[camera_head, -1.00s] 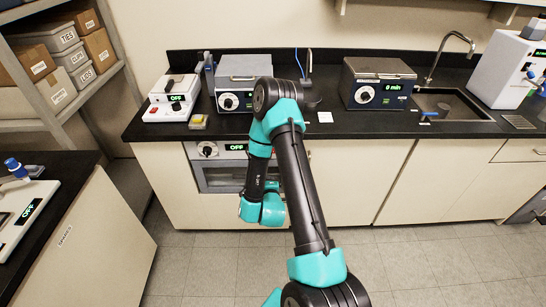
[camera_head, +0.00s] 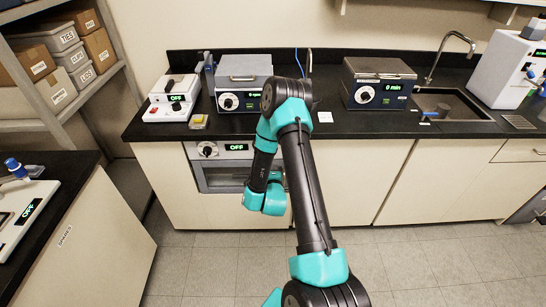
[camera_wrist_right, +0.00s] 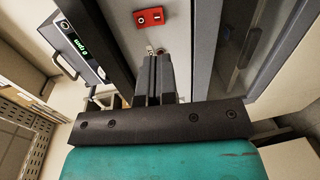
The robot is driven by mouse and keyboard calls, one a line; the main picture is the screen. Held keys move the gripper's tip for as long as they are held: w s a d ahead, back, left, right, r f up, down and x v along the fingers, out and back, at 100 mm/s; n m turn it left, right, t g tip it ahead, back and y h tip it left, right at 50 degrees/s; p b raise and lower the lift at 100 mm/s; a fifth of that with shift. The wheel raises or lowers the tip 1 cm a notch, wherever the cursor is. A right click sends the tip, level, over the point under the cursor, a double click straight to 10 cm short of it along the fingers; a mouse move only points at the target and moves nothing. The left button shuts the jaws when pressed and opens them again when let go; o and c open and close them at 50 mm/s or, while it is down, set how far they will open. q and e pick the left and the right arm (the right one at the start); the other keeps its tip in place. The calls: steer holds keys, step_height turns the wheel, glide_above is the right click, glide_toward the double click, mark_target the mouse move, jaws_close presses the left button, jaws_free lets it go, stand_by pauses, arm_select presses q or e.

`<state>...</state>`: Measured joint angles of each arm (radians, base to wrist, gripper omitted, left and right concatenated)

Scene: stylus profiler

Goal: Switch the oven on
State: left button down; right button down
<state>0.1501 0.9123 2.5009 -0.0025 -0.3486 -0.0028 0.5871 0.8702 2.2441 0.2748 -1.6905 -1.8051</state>
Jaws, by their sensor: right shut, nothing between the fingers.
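The oven (camera_head: 243,178) seems to be the built-in unit under the bench, with a dial (camera_head: 207,149) and a green display (camera_head: 236,147) reading OFF. My right arm covers part of its front. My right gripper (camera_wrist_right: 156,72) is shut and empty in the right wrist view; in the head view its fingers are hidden. A red switch (camera_wrist_right: 149,17) marked with a circle and a bar lies just beyond the fingertips in the wrist view. I cannot tell whether they touch anything. My left gripper is not in view.
In the wrist view, a box with a green display (camera_wrist_right: 66,38) and a grey frame (camera_wrist_right: 210,50) flank the fingers.

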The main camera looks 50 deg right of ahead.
steer(key=x, duration=0.9)
steer(key=shift+w+d, duration=0.25)
steer(key=shift+w, duration=0.05)
